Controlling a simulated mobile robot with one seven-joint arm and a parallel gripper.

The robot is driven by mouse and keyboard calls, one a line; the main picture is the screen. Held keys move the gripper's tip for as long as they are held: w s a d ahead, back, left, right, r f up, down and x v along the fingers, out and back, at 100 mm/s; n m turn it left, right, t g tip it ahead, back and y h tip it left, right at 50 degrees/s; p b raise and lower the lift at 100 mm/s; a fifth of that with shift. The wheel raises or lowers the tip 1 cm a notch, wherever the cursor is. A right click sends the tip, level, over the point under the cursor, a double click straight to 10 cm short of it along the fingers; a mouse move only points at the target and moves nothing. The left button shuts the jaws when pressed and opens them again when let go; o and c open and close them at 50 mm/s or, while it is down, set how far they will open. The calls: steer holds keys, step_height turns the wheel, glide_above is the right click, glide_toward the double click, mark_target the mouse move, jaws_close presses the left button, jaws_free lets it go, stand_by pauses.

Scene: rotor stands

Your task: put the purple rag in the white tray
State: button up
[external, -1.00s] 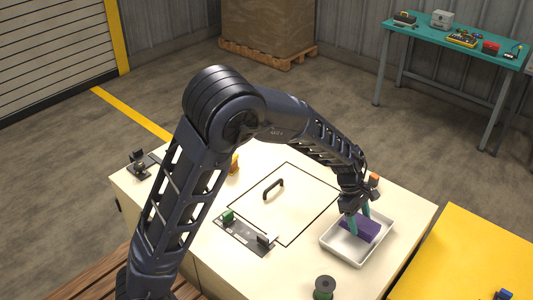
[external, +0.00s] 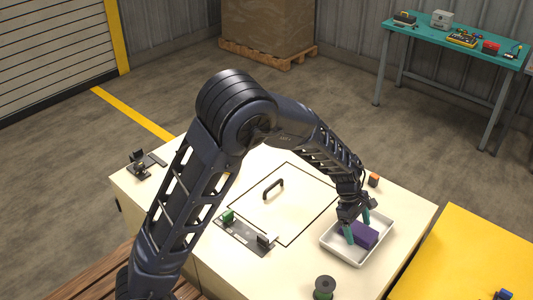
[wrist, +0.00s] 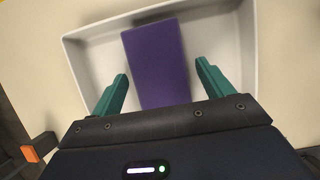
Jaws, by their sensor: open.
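The purple rag (external: 364,235) lies in the white tray (external: 337,254) at the right of the table. In the wrist view the rag (wrist: 157,62) is a flat purple block inside the tray (wrist: 92,66), reaching from near its far wall toward my gripper. My gripper (external: 358,228) is open above the tray. In the wrist view its two teal fingers (wrist: 162,80) stand apart on either side of the rag, with gaps between them and the rag. The rag's near end is hidden behind my gripper's body.
A flat panel with a black handle (external: 273,188) is left of the tray. A plate with green and white blocks (external: 246,236) lies in front of it. A dark spool (external: 325,287) stands near the front edge. An orange block (external: 374,179) sits behind the tray. A yellow table (external: 470,260) is at right.

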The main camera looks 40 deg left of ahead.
steer(key=v, duration=1.2)
steer(key=s+a+r+m, duration=0.5)
steer(key=s+a+r, duration=0.2)
steer(key=s, duration=0.1)
steer(key=s+a+r+m+t+y, duration=0.1)
steer(key=s+a+m, duration=0.3)
steer(key=s, duration=0.5)
steer(key=s+a+r+m+t+y, duration=0.2)
steer(key=s+a+m, duration=0.2)
steer(key=s, duration=0.5)
steer(key=s+a+r+m+t+y, duration=0.1)
steer(key=s+a+r+m, duration=0.1)
steer(key=s+a+m, duration=0.3)
steer(key=s+a, duration=0.1)
steer(key=s, duration=0.3)
steer(key=shift+t, duration=0.3)
steer(key=shift+r, duration=0.1)
